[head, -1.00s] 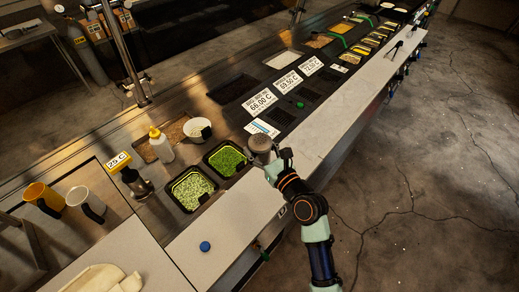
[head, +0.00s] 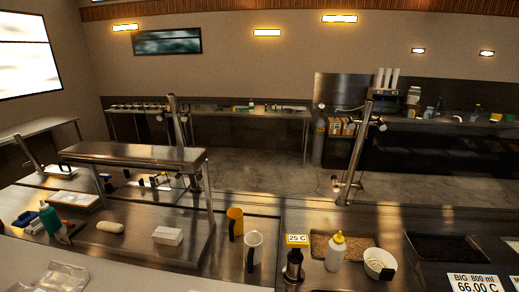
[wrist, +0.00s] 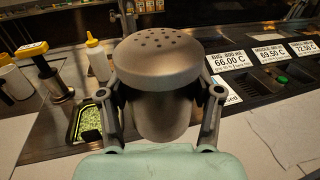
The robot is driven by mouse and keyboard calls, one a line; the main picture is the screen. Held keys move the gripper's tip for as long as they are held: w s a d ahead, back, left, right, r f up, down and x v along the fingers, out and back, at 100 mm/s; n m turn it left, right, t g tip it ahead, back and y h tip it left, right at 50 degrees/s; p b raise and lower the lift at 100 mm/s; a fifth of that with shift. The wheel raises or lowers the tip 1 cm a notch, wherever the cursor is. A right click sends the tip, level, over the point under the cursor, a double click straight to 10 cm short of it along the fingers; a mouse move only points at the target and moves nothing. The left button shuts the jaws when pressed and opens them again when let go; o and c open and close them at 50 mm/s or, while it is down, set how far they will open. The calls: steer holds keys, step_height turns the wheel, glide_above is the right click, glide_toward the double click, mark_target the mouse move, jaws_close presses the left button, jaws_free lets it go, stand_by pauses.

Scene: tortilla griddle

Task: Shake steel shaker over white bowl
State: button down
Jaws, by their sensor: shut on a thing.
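The steel shaker (wrist: 160,65), a grey metal can with a domed lid and several dark holes in it, fills the middle of the wrist view. My gripper (wrist: 160,93) is shut on it, one finger on each side, and the lid faces up, slightly tilted toward the camera. The white bowl (head: 379,263) stands at the lower right of the head view, with a dark patch on its side. I do not make it out in the wrist view, where the shaker blocks the middle. My gripper is outside the head view.
A yellow-capped bottle (head: 335,252) stands left of the bowl, beside a dark device with a 25 C sign (head: 297,240). A yellow mug (head: 235,223) and a white pitcher (head: 253,248) are further left. A green-filled tray (wrist: 88,121) lies left of my gripper.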

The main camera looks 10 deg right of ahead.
steer(key=w+a+r+n+t+y+p, duration=0.15)
steer(key=w+a+p, duration=0.3)
steer(key=a, duration=0.55)
steer(key=w+a+r+n+y+p, duration=0.1)
steer(key=w+a+r+y+p, duration=0.15)
steer(key=a+p, duration=0.6)
steer(key=w+a+r+n+t+y+p, duration=0.1)
steer(key=w+a+n+y+p, duration=0.3)
steer(key=a, duration=0.9)
steer(key=s+a+y+p, duration=0.1)
steer(key=a+p, duration=0.1)
steer(key=a, duration=0.9)
steer(key=shift+a+r+y, duration=0.25)
steer(key=shift+r+y, duration=0.15)
steer(key=shift+r, duration=0.05)
steer(key=shift+s+t, duration=0.1)
steer(key=shift+t, duration=0.15)
